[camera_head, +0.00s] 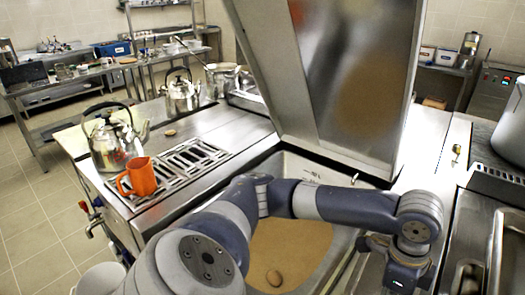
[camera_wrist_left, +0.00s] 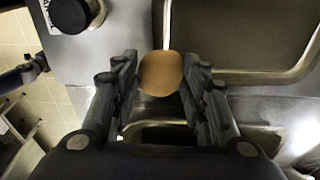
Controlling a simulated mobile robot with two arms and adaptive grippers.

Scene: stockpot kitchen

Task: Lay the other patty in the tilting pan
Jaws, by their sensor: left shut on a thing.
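My left gripper (camera_wrist_left: 161,78) is shut on a round tan patty (camera_wrist_left: 160,73), held between its two fingers in the left wrist view. In the head view my left arm reaches across the tilting pan to its right side, and its fingers and the held patty cannot be made out there. The tilting pan (camera_head: 318,171) has its lid raised and a brown bottom. One patty (camera_head: 274,278) lies on that bottom, near the lower edge of the view. My right gripper is not in view.
A small brown round item (camera_head: 170,132) lies behind the grate. The raised lid (camera_head: 345,75) blocks the space behind the pan.

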